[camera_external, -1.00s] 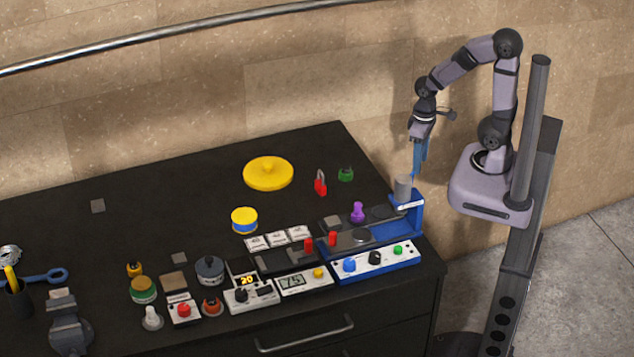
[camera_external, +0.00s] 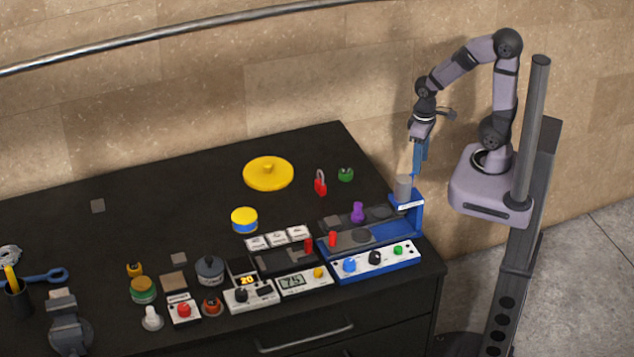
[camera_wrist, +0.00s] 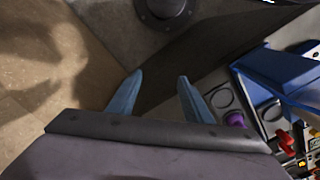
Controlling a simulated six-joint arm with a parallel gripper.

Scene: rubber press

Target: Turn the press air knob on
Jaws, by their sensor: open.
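The blue press (camera_external: 416,222) stands at the right end of the black bench, with a grey cylinder (camera_external: 403,188) at its upright. Its white front panel (camera_external: 400,262) carries a blue knob (camera_external: 349,265), a black knob (camera_external: 375,258) and a green knob or button (camera_external: 398,250). Any labels are too small to read, so I cannot tell which is the air knob. My gripper (camera_wrist: 160,78) has its two blue fingers apart and empty. In the external view my gripper (camera_external: 418,172) hangs above and behind the press, apart from the panel.
A purple knob-shaped piece (camera_external: 357,212) and a red handle (camera_external: 333,239) stand on the press bed. A red padlock (camera_external: 320,184) and a green piece (camera_external: 346,174) lie behind it. Small control boxes (camera_external: 304,283) crowd its left side. The bench's back left is mostly clear.

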